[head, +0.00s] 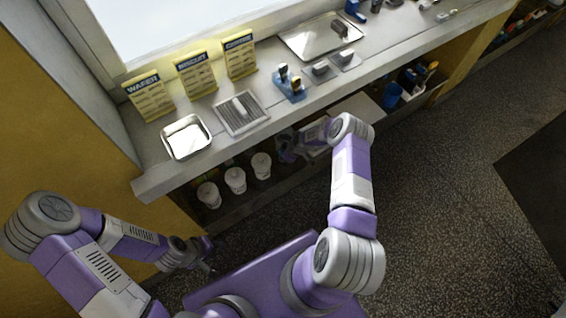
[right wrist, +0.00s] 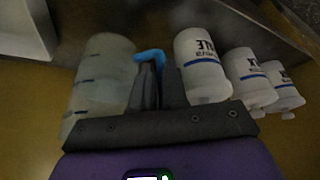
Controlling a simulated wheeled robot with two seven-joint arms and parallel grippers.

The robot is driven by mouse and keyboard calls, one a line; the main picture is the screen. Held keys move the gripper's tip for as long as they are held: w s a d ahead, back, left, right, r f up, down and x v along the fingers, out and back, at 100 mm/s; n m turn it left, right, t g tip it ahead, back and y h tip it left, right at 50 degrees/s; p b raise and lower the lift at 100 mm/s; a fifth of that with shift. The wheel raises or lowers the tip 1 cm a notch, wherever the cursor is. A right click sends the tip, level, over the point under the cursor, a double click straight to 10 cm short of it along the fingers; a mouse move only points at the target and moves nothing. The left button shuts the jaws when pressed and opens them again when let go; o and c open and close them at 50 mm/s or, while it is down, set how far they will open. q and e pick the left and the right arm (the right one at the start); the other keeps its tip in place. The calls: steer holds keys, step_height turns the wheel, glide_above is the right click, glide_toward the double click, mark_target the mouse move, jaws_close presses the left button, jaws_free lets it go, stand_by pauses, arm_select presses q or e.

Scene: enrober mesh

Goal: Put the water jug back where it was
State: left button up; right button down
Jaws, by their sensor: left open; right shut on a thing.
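The water jug (right wrist: 100,80) is translucent with dark blue level marks and a blue handle (right wrist: 148,58). In the right wrist view my right gripper (right wrist: 160,78) is shut on that handle, with the jug on its left. In the head view my right arm reaches under the counter, and its gripper (head: 288,148) is partly in shadow at the lower shelf. I cannot make out the jug clearly there, nor whether its base touches the shelf. My left gripper (head: 207,262) is open and empty, low in front of the counter's left end.
Several white labelled tubs (head: 235,180) stand on the lower shelf, close beside the right gripper; one shows in the wrist view (right wrist: 202,68). The counter (head: 160,180) overhangs them, bearing a metal pan (head: 187,137), a wire rack (head: 241,113) and signs. A blue container (head: 391,97) stands farther right below.

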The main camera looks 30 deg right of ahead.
step_height(320, 180, down, 4)
steer(key=shift+f+b, duration=0.1)
steer(key=shift+b, duration=0.9)
steer(key=c, duration=1.6)
jaws_free()
steer(key=o, duration=0.5)
steer(key=shift+c, duration=0.2)
